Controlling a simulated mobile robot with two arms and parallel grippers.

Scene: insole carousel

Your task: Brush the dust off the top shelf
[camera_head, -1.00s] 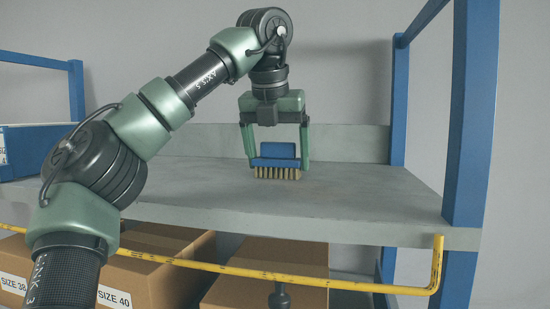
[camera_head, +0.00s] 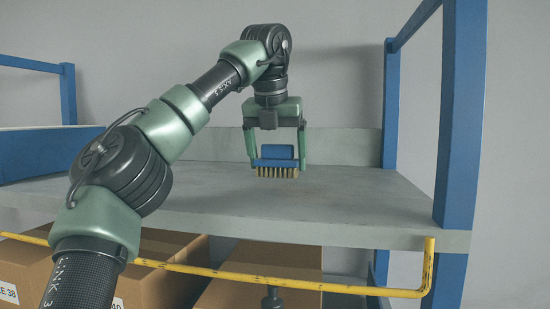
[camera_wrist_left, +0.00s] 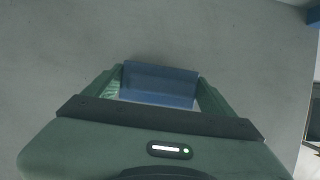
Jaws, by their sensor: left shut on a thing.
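My left gripper (camera_head: 276,158) is shut on a blue brush (camera_head: 276,153) with pale bristles pointing down. The brush is upright over the grey top shelf (camera_head: 340,208), near its middle. The bristle tips are at or very close to the shelf surface; I cannot tell whether they touch. In the left wrist view the brush's blue back (camera_wrist_left: 160,84) sits between the two green fingers, above plain grey surface. No distinct dust shows on the shelf; there is only faint mottling. My right gripper is not in view.
Blue posts (camera_head: 461,110) frame the shelf's right end, and a low grey back edge (camera_head: 345,146) runs behind. A blue box (camera_head: 40,153) stands at the left. A yellow rail (camera_head: 330,287) runs below the front edge, before cardboard boxes (camera_head: 270,262). The shelf's right part is clear.

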